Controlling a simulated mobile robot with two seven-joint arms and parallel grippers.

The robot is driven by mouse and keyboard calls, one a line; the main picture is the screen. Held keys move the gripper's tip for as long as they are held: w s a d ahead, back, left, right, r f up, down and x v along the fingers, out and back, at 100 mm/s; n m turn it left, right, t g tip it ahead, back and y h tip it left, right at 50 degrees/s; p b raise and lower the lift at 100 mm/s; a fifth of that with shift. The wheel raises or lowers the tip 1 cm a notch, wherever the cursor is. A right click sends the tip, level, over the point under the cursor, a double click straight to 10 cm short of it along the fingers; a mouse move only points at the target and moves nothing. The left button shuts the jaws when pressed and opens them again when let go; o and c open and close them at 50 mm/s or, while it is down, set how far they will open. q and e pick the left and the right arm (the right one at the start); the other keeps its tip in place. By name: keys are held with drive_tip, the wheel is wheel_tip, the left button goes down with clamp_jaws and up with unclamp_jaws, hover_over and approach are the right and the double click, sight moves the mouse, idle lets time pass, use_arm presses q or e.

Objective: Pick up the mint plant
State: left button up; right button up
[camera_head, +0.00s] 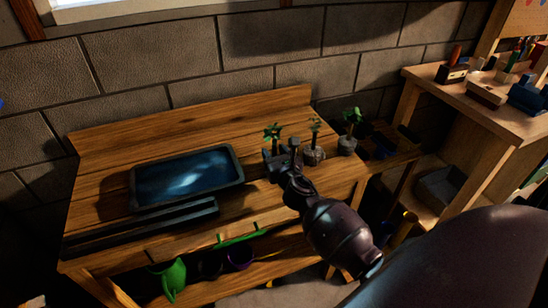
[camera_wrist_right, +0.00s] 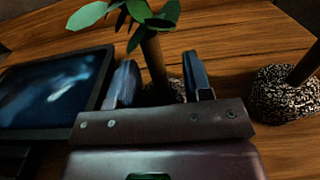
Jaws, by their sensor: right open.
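Three small potted plants stand in a row at the right end of the wooden bench: a left plant (camera_head: 273,132), a middle plant (camera_head: 315,128) and a right plant (camera_head: 351,117). I cannot tell by looks which is the mint. My right gripper (camera_head: 281,151) is open at the left plant. In the right wrist view, this plant's green leaves (camera_wrist_right: 148,14) and brown stem (camera_wrist_right: 153,62) show between and beyond the two fingers (camera_wrist_right: 160,80). Its speckled pot is mostly hidden behind the gripper. Another speckled pot (camera_wrist_right: 285,92) is to the right. My left gripper is out of view.
A dark tray (camera_head: 137,187) lies left of the gripper on the bench (camera_head: 110,160). Dark bars (camera_head: 150,228) lie at the front edge. A green watering can (camera_head: 172,277) is below. A block wall (camera_head: 190,55) stands behind; another workbench (camera_head: 430,82) is at right.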

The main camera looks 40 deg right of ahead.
drive_tip(key=shift+w, duration=0.1)
clamp_jaws()
drive_tip(key=shift+r, duration=0.1)
idle(0.3)
